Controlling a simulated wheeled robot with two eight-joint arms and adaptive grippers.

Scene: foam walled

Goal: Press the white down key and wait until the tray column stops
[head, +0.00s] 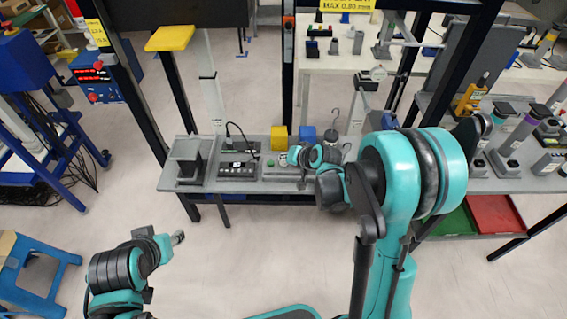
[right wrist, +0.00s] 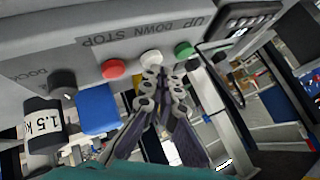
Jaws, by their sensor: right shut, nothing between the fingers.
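In the right wrist view, a grey key panel (right wrist: 60,42) carries the lettering UP DOWN STOP, seen upside down. The white key (right wrist: 151,57) sits between a red key (right wrist: 114,69) and a green key (right wrist: 183,50). My right gripper (right wrist: 160,73) is shut and empty. Its fingertips are right at the white key and overlap its edge; I cannot tell whether they press it. In the head view my right gripper (head: 302,181) is over the bench, and my arm hides part of the panel. My left gripper (head: 178,238) is over the floor, away from the bench. I cannot identify the tray column with certainty.
In the right wrist view, a blue block (right wrist: 98,110) and a 1.5 kg weight (right wrist: 43,125) stand near the panel, with a dark knob (right wrist: 62,82) on it. The bench (head: 222,183) also holds a dark keypad box (head: 237,170). Floor in front is clear.

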